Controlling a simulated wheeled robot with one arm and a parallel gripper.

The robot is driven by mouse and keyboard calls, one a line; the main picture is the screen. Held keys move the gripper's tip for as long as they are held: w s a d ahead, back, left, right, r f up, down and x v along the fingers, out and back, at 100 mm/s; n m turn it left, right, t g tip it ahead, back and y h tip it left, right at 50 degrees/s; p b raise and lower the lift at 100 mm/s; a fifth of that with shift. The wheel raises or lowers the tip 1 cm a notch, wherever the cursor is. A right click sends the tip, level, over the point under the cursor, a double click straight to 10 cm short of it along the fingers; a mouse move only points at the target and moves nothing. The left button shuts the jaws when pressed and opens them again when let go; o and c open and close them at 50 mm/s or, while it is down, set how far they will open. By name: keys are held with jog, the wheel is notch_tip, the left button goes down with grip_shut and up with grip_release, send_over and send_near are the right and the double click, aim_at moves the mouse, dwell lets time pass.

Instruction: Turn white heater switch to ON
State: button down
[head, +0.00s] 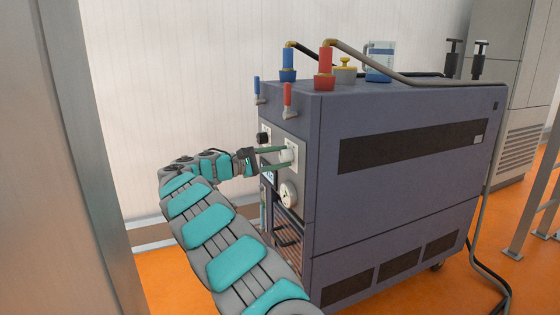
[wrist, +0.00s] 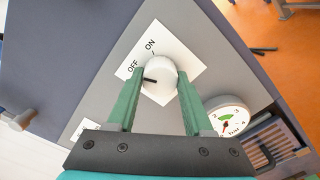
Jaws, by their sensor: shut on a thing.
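The white heater switch (wrist: 160,76) is a round knob on a white label plate (wrist: 182,48) marked OFF and ON. The knob's black pointer mark faces left in the wrist view, nearer OFF than ON. In the head view the switch (head: 287,154) is on the machine's left-facing front panel, partly covered by my fingers. My gripper (head: 279,156) reaches it from the left. In the wrist view its two green fingers lie on either side of the knob, shut on it.
A pressure gauge (wrist: 230,117) sits just below the switch; it also shows in the head view (head: 288,194). A black knob (head: 263,139) is on the same panel. Red (head: 287,96) and blue (head: 257,87) valve levers are above. Orange floor lies around the machine (head: 400,203).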

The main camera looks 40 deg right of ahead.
jog(key=m+b, duration=0.1)
jog(key=m, duration=0.1)
jog(key=m+b, duration=0.4)
jog(key=shift+f, duration=0.3)
jog(key=shift+r+m+b, duration=0.15)
jog(key=shift+m+b, duration=0.7)
jog(key=shift+m, duration=0.35)
jog(key=shift+r+m+b, duration=0.1)
jog(key=shift+m+b, duration=0.7)
jog(key=shift+m, duration=0.4)
jog(key=shift+c, duration=1.5)
grip_release()
jog(key=shift+r, duration=0.1)
jog(key=shift+a, duration=0.15)
jog(key=v, duration=0.7)
jog(key=shift+a+p, duration=0.3)
jog(key=shift+p, duration=0.15)
